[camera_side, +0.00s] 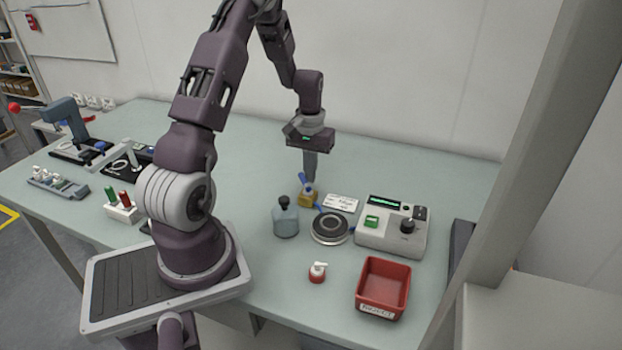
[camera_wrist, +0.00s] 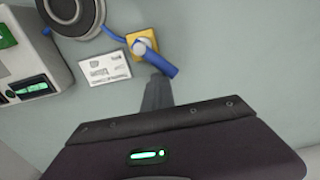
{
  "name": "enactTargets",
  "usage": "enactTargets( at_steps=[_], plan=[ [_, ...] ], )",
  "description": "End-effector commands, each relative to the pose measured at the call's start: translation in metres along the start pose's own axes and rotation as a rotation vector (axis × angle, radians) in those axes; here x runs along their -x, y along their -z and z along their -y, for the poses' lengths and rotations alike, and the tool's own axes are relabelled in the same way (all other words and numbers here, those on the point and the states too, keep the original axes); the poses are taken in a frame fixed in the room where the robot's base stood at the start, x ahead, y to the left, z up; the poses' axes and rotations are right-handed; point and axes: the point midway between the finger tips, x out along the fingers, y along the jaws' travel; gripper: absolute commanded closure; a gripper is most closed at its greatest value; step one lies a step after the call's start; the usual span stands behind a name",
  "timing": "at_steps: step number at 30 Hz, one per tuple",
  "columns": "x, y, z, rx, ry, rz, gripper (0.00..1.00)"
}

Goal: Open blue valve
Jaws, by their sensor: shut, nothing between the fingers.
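The blue valve is a blue lever handle on a yellow block. In the side view the blue handle (camera_side: 306,184) rises at a slant from the yellow block (camera_side: 308,199), behind the round black device. In the wrist view the blue handle (camera_wrist: 158,62) slants down and right from a pale round hub (camera_wrist: 141,46) on the yellow block (camera_wrist: 150,37). My gripper (camera_side: 310,180) points down, its fingers shut and empty, right at the valve handle. In the wrist view my gripper's fingertips (camera_wrist: 158,80) are beside the handle's free end; whether they touch it I cannot tell.
A round black plate device (camera_side: 330,228) joins the valve by a blue tube. A white card (camera_side: 341,203), a control box (camera_side: 392,228), a glass bottle (camera_side: 286,218), a red-based small bottle (camera_side: 317,273) and a red bin (camera_side: 383,287) stand around. The table behind the valve is clear.

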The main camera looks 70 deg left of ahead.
Motion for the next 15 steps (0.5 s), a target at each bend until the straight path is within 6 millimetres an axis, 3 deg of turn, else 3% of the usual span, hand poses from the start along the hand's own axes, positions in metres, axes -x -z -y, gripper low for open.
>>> enactTargets(
  at_steps=[15],
  plan=[
    [0.0001, -0.0024, 0.0085, 0.003, 0.000, 0.000, 1.00]
  ],
)
